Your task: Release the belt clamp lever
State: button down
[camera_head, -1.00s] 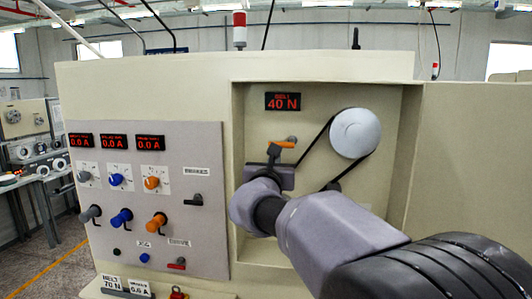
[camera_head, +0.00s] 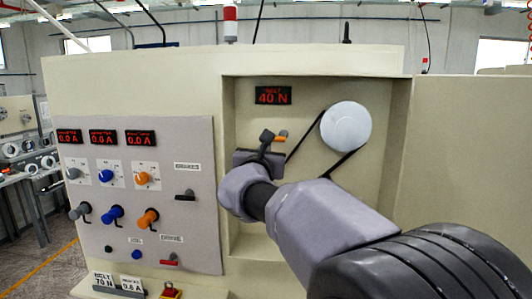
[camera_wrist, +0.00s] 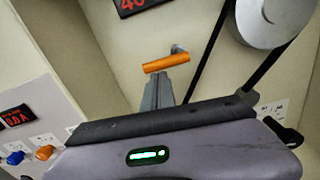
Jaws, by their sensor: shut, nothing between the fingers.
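The belt clamp lever has an orange handle (camera_wrist: 166,63) on a grey pivot pin on the back wall of the machine recess. In the head view the right part of the handle (camera_head: 281,138) shows, and my gripper hides the rest. My gripper (camera_head: 266,136) is shut and empty, in front of the handle's left part. In the wrist view my fingers (camera_wrist: 159,78) lie together, with their tips just below the handle's middle. I cannot tell whether they touch it. The black belt (camera_wrist: 208,50) runs around the grey pulley (camera_head: 347,125), right of the lever.
A red belt display (camera_head: 273,95) above the lever reads 40 N. The recess side walls enclose my gripper, and the left wall (camera_head: 228,110) is nearest. A control panel (camera_head: 196,240) with knobs and switches stands left of the recess.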

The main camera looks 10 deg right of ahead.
jog(key=shift+r+m, duration=0.1)
jog(key=shift+m, duration=0.2)
notch_tip(320, 180, up, 6)
jog(key=d+m+b, duration=0.1)
jog(key=m+b, duration=0.7)
jog(key=m, duration=0.9)
jog(key=shift+s+d+g+h, duration=0.3)
jog(key=shift+d+g, duration=0.1)
jog(key=shift+m, duration=0.3)
